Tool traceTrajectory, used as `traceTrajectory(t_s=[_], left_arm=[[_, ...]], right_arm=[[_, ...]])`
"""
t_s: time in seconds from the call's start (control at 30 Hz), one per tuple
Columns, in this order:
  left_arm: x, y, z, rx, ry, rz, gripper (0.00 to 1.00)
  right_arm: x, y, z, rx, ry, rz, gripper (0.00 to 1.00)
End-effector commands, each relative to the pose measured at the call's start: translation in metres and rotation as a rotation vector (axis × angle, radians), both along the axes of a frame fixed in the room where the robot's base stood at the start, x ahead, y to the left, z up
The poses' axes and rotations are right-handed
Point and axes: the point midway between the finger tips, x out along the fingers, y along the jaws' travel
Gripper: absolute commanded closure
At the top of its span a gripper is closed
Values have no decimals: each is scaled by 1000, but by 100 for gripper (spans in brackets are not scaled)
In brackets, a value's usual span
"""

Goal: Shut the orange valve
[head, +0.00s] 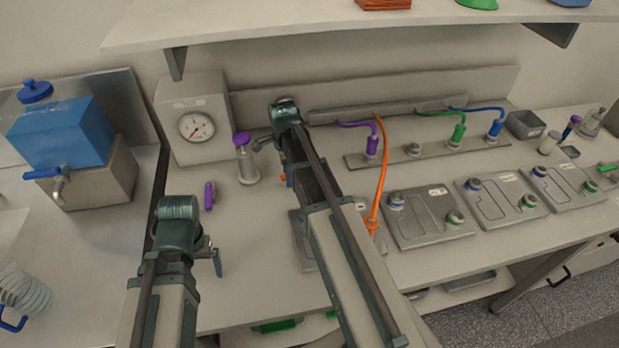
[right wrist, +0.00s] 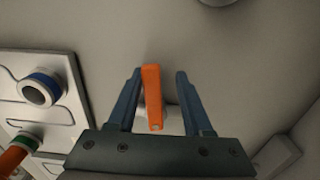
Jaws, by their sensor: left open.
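The orange valve handle (right wrist: 152,98) is an upright bar in the right wrist view, over a pale round body. It lies between the two fingers of my right gripper (right wrist: 158,73), which is open with a gap on both sides of the handle. In the head view only a small bit of the orange valve (head: 283,178) shows beside my right arm, which hides the rest and the right fingers. My left gripper (head: 217,263) is open and empty over the front left of the bench, away from the valve.
A purple valve (head: 209,196) and a purple-topped post (head: 246,160) stand left of my right arm. A gauge box (head: 195,125) is behind. An orange hose (head: 382,175) and flat plates (head: 428,217) lie right. A shelf (head: 350,22) overhangs the back.

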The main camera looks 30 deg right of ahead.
Motion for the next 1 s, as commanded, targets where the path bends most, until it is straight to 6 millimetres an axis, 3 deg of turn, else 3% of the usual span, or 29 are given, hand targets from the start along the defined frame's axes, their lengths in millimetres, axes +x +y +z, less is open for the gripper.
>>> traceTrajectory(t_s=[0.07, 0.17, 0.2, 0.87, 0.93, 1.0], left_arm=[[0, 0, 0, 0, 0, 0, 0], [0, 0, 0, 0, 0, 0, 0], [0, 0, 0, 0, 0, 0, 0], [0, 0, 0, 0, 0, 0, 0], [0, 0, 0, 0, 0, 0, 0], [0, 0, 0, 0, 0, 0, 0]], right_arm=[[0, 0, 0, 0, 0, 1, 53], [0, 0, 0, 0, 0, 1, 71], [0, 0, 0, 0, 0, 1, 71], [4, -1, 0, 0, -1, 2, 71], [4, -1, 0, 0, -1, 2, 58], [4, -1, 0, 0, -1, 2, 56]])
